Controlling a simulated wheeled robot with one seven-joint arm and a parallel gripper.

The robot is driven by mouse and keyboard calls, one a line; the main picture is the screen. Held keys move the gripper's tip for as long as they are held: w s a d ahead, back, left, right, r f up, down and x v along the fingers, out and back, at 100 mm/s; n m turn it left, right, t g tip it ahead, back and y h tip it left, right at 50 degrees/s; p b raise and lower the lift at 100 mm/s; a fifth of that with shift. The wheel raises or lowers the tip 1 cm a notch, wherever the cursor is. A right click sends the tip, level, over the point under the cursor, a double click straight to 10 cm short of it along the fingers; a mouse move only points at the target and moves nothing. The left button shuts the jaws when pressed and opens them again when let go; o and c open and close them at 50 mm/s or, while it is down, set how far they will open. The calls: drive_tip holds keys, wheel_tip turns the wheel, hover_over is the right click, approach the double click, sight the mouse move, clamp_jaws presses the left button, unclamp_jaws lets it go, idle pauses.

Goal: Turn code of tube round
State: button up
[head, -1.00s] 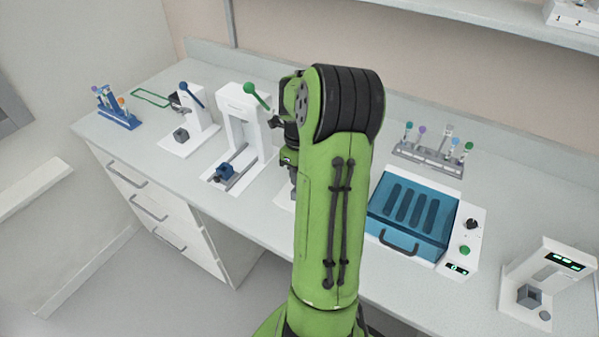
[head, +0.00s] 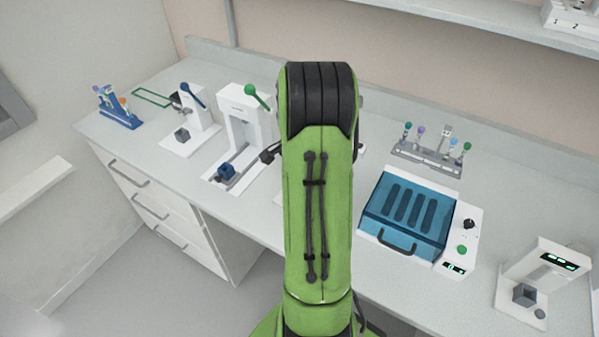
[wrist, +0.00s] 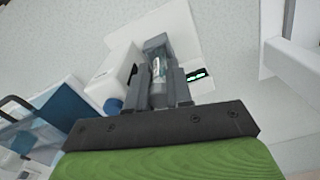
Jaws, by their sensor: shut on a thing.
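In the wrist view my gripper (wrist: 158,88) is shut on a clear tube (wrist: 158,70) with a pale label bearing dark marks. The tube lies between the two grey fingers. A grey block (wrist: 157,44) shows just beyond its far end, on a white device with a lit green display (wrist: 197,75). I cannot tell whether the tube sits in this block or is clear of it. Only part of the label shows; the code's full facing cannot be told. In the head view my green arm hides the gripper and the tube.
In the head view a blue-lidded device (head: 408,215) stands right of my arm, with a grey tube rack (head: 427,160) behind it. A white display device (head: 545,280) is far right. Two lever presses (head: 190,120) (head: 240,135) and a blue rack (head: 119,112) stand left.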

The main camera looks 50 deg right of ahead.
drive_tip(key=n, duration=0.4)
drive_tip(key=shift+f, duration=0.15)
drive_tip(key=o, duration=0.8)
drive_tip(key=shift+w, duration=0.1)
wheel_tip(320, 180, up, 16)
drive_tip(key=p, duration=0.2)
drive_tip(key=shift+f+p, duration=0.1)
drive_tip(key=shift+p, duration=0.25)
